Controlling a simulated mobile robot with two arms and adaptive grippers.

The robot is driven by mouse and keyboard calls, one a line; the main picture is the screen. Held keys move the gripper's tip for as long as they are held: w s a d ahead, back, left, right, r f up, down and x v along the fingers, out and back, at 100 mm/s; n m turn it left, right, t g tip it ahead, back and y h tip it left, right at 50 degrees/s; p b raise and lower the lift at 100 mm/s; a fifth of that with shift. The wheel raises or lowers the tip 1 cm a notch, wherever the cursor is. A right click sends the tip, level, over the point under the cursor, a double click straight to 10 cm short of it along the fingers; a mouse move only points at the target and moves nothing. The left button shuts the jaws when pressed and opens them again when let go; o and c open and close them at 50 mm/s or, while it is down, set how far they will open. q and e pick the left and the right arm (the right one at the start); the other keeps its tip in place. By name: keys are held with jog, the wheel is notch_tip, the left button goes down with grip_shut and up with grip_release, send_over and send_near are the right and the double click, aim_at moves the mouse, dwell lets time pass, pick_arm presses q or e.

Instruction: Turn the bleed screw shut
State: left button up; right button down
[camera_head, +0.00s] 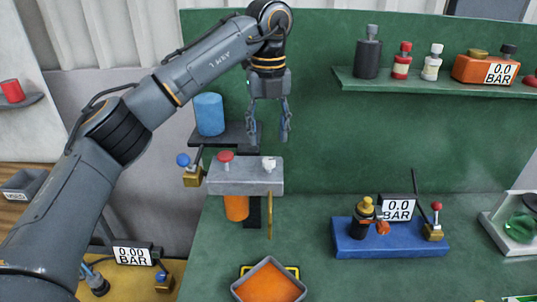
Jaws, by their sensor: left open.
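A grey block (232,179) is mounted on the front of the green panel. A red knob (226,157) and a small white fitting (268,163) sit on its top; which part is the bleed screw is not certain, though the white fitting looks most like it. My left gripper (268,137) points straight down above the white fitting, open and empty, its fingertips a little above it. A thin amber strand (270,214) hangs below the block, above a grey tray (240,291) of orange fluid (268,282). My right gripper is out of view.
A blue cylinder (209,114) stands on a dark shelf behind the block. A brass valve (192,177) with a blue-knobbed lever juts out at the block's left. A blue base (350,247) with a gauge (398,208) is at right. Bottles line an upper shelf (440,89).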

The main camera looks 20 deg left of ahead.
aim_at(269, 160)
pick_arm(q)
jog(key=f, duration=0.3)
jog(key=f+p, duration=0.1)
jog(key=shift+w+f, duration=0.3)
jog(key=shift+f, duration=0.1)
jog(key=shift+s+f, duration=0.15)
jog(key=shift+f, duration=0.65)
jog(key=shift+c, duration=0.2)
grip_shut()
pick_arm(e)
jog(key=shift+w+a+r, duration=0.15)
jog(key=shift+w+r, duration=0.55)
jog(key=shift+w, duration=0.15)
